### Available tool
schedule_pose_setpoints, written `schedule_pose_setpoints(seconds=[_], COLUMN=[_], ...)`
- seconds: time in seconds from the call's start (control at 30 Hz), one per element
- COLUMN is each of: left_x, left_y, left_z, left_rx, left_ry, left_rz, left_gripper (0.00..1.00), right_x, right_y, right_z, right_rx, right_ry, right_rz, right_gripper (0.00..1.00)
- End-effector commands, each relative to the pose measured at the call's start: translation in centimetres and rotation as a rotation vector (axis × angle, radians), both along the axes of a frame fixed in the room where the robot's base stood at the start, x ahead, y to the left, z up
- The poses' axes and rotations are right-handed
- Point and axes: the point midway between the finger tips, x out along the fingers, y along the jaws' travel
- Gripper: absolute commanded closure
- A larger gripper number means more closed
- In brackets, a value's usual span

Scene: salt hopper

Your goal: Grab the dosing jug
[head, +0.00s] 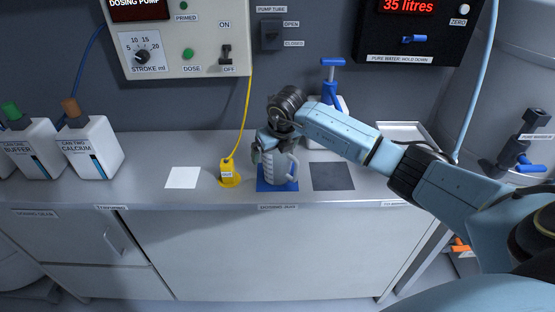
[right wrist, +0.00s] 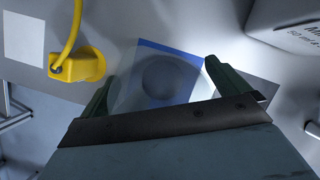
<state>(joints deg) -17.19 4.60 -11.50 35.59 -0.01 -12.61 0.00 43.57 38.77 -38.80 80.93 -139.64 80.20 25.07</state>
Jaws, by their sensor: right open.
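The dosing jug (head: 279,168) is a pale, see-through jug with a handle on its right side, standing upright on a blue mat (head: 264,187) on the counter. My right gripper (head: 268,146) is over and around the top of the jug and hides part of it. In the right wrist view its two dark green fingers (right wrist: 160,72) are apart, one on each side of the clear jug (right wrist: 168,78). Whether either finger touches the jug cannot be told. My left gripper is not in view.
A yellow spout (head: 229,172) with a yellow tube stands just left of the jug. A white square (head: 183,178) lies further left, a dark square (head: 333,176) to the right.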

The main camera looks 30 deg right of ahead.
Motion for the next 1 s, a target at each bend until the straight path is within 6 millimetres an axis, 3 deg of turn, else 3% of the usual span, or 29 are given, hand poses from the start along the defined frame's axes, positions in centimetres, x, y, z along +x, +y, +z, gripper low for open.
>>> schedule_pose_setpoints(seconds=[0.2,0.5,0.77,1.0], left_x=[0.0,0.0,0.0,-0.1], left_y=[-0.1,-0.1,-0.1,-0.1], left_z=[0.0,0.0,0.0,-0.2], left_rx=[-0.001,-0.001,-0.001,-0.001], left_ry=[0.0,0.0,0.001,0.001], left_rz=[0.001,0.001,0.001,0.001], left_gripper=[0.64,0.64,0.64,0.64], right_x=[0.0,0.0,0.0,0.1], right_y=[0.0,0.0,0.0,0.0], right_z=[0.0,0.0,0.3,4.1], right_rx=[0.0,0.0,0.0,0.0], right_ry=[0.0,0.0,-0.002,-0.007], right_rz=[0.001,0.0,0.0,0.0], right_gripper=[0.03,0.42,0.43,0.43])
